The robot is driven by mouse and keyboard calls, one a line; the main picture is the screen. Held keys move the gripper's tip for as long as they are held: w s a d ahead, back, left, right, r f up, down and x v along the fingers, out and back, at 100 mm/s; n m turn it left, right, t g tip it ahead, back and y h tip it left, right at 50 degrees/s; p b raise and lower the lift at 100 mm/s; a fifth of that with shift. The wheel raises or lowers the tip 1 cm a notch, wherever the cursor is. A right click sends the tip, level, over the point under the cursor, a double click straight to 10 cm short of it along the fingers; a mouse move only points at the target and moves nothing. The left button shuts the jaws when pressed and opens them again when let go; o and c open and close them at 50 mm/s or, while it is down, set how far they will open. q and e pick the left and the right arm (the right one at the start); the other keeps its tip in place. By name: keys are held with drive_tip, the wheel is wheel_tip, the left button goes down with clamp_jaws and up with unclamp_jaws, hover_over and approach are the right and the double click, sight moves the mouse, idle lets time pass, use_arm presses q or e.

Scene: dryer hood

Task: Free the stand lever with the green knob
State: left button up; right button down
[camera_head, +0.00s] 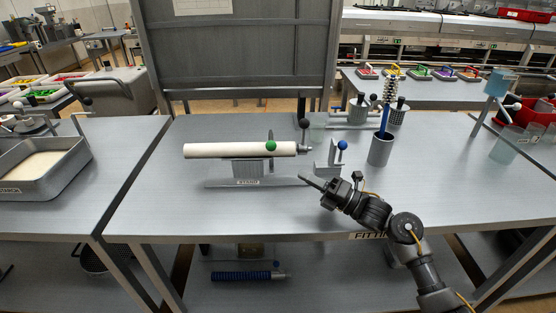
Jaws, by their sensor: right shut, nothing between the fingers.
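The green knob (271,146) shows against the front of a white cylinder (215,150). The cylinder lies level on a grey stand (247,180) in the middle of the table. The knob's lever is too small to make out clearly. My right gripper (303,179) is shut and empty. It points left, just right of the stand's base, below and to the right of the green knob and apart from it. My left gripper is not in view.
A black knob (304,124) stands at the cylinder's right end. A blue-knobbed bracket (342,147) stands close behind my right gripper. A grey cup (380,150) holding a brush is further right. The table's front left is clear.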

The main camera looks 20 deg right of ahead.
sight(271, 138)
drive_tip(key=p+x, duration=0.3)
drive_tip(key=x, duration=0.7)
drive_tip(key=shift+p, duration=0.3)
drive_tip(key=shift+r+m+h+p, duration=0.3)
drive_tip(key=shift+r+m+p, duration=0.15)
drive_tip(key=shift+p, duration=0.3)
drive_tip(key=shift+r, duration=0.1)
